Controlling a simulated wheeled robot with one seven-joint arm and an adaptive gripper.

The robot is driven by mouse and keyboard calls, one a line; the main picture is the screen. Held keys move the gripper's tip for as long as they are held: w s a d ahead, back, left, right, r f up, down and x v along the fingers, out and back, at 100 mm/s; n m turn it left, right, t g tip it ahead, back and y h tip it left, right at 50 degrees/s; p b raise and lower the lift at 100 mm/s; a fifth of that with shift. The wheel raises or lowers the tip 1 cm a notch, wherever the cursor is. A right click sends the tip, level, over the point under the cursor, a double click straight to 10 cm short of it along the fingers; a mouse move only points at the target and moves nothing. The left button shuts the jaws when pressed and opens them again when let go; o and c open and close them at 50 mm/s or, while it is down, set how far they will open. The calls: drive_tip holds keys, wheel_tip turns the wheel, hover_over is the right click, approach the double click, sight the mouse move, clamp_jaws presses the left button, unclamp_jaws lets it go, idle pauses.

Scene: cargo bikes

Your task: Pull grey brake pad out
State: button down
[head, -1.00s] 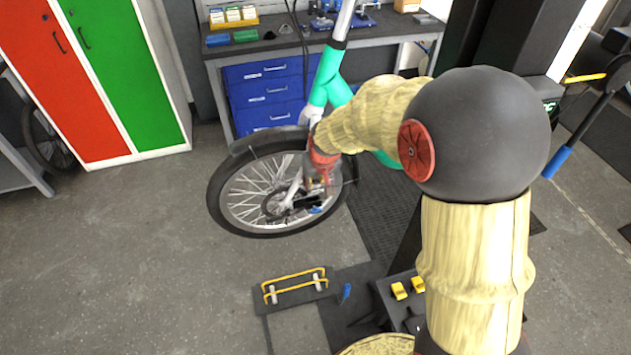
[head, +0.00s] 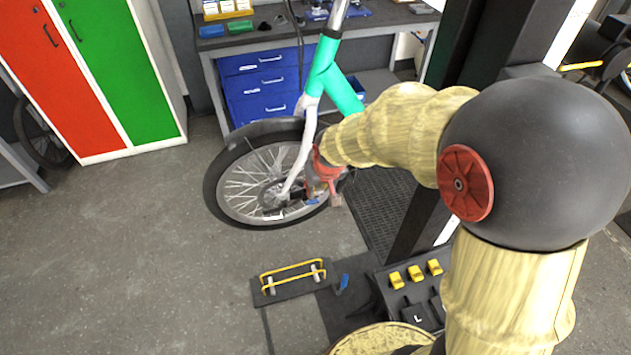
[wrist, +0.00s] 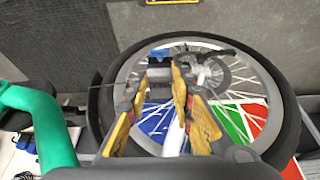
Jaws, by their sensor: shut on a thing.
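My gripper (wrist: 160,76) is at the hub side of the spoked wheel (wrist: 262,75), its yellow fingers straddling a small dark grey piece (wrist: 159,71). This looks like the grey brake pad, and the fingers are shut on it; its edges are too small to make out. A blue part (wrist: 158,56) lies just beyond the fingertips. In the head view my gripper (head: 322,182) is beside the wheel (head: 228,196) and the white fork leg (head: 301,160), and the pad is hidden there.
The teal bike frame (head: 325,72) rises above the wheel. A workbench with blue drawers (head: 266,88) stands behind. A plate with a yellow rail (head: 292,274) lies on the floor in front. Open floor is at left, with red and green lockers (head: 110,75) beyond.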

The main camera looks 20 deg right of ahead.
drive_tip(key=s, duration=0.5)
drive_tip(key=shift+s, duration=0.3)
drive_tip(key=shift+d, duration=0.1)
